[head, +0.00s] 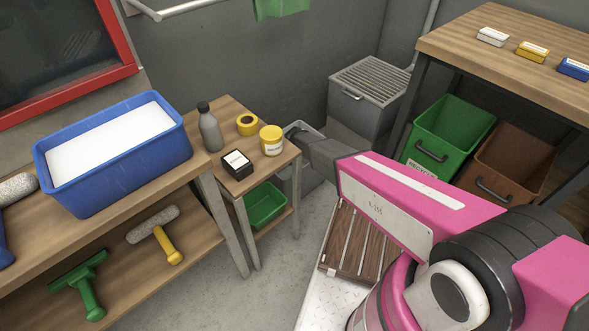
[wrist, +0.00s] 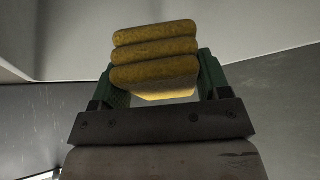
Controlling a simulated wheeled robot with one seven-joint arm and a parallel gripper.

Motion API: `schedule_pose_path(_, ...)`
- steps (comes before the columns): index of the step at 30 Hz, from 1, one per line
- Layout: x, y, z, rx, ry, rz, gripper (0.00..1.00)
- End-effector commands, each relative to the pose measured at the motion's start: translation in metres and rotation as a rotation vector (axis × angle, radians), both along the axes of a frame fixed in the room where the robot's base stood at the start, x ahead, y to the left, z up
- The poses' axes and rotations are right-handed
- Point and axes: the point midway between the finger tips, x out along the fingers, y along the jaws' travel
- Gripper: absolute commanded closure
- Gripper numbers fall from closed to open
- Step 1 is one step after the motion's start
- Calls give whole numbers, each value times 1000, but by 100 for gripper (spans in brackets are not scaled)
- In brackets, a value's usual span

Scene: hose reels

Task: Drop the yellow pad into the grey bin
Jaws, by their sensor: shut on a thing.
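In the wrist view my gripper (wrist: 155,78) is shut on the yellow pad (wrist: 155,47), a stack of rounded, rough yellow ridges between two green fingers. The pad sticks out past the fingertips. In the head view my pink arm reaches toward the grey bin (head: 303,127), whose rim shows beside the small table. My arm's dark grey end covers part of the bin, and the fingers and pad are hidden there. Pale grey surfaces lie beyond the pad in the wrist view; I cannot tell whether they are the bin.
The small table (head: 228,187) left of the bin holds a grey bottle (head: 210,128), a yellow tape roll (head: 246,124), a yellow jar (head: 271,140) and a dark box (head: 237,163). A slatted grey box (head: 374,86) stands behind. Green (head: 452,130) and brown (head: 515,160) bins stand right.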

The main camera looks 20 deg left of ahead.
Motion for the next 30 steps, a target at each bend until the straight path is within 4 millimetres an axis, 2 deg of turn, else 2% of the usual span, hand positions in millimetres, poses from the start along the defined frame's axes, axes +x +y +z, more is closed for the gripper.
schedule_pose_path(9, 0, 0, -4, 1, 0, -1, 53)
schedule_pose_path(10, 0, 0, -4, 1, 0, -1, 24)
schedule_pose_path(12, 0, 0, -4, 1, 0, -1, 1)
schedule_pose_path(23, -2, -1, -2, 1, 0, -1, 0)
schedule_pose_path(30, -16, -6, 18, 1, 0, 0, 0)
